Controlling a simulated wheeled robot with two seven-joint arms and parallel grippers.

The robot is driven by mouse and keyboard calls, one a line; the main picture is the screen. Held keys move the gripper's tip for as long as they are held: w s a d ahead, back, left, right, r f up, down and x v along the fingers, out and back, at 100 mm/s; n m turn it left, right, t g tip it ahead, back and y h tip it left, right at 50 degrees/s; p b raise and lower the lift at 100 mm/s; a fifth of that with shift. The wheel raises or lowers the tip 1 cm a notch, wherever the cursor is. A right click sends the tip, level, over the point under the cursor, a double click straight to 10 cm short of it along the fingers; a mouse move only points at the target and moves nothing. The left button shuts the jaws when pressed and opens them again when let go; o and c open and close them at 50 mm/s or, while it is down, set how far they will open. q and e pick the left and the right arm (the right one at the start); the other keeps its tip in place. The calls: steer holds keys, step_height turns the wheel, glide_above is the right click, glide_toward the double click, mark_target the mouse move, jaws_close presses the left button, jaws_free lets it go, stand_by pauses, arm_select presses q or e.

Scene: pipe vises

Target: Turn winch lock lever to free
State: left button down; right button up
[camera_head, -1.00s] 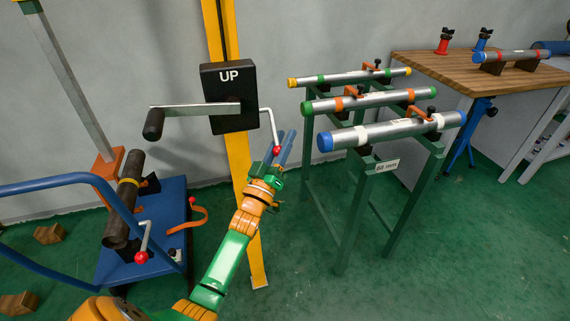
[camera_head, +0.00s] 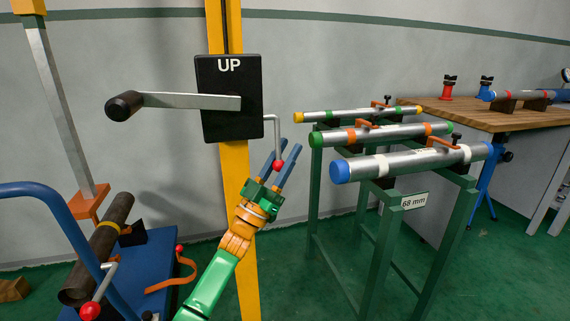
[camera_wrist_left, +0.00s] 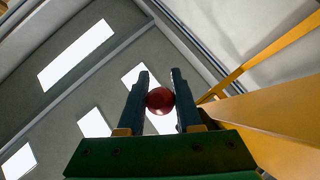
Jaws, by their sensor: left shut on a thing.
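The winch is a black box marked UP (camera_head: 230,105) on a yellow post, with a grey crank arm (camera_head: 190,101) reaching left to a black grip (camera_head: 124,105). The lock lever (camera_head: 276,138) is a thin bent grey rod on the box's right side, hanging down to a red ball knob (camera_head: 278,165). My left gripper (camera_head: 280,160) comes from below, its blue fingers on both sides of the knob. In the left wrist view the red knob (camera_wrist_left: 160,100) sits between the fingertips, and the gripper is shut on it. My right gripper is not in view.
A green rack (camera_head: 385,215) with several capped pipes stands close to the right of the gripper. A wooden workbench (camera_head: 470,115) is behind it. At lower left are a blue cart (camera_head: 150,265) and a dark pipe (camera_head: 100,245). The yellow post (camera_head: 232,190) is just left of the gripper.

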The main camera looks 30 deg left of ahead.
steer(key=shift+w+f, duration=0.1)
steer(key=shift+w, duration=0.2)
arm_select(q)
steer(key=c, duration=0.6)
jaws_free()
steer(key=v, duration=0.7)
steer(key=shift+b, duration=0.3)
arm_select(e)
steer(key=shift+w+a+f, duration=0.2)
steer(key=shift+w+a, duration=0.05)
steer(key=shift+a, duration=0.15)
arm_select(q)
steer(key=shift+f, duration=0.1)
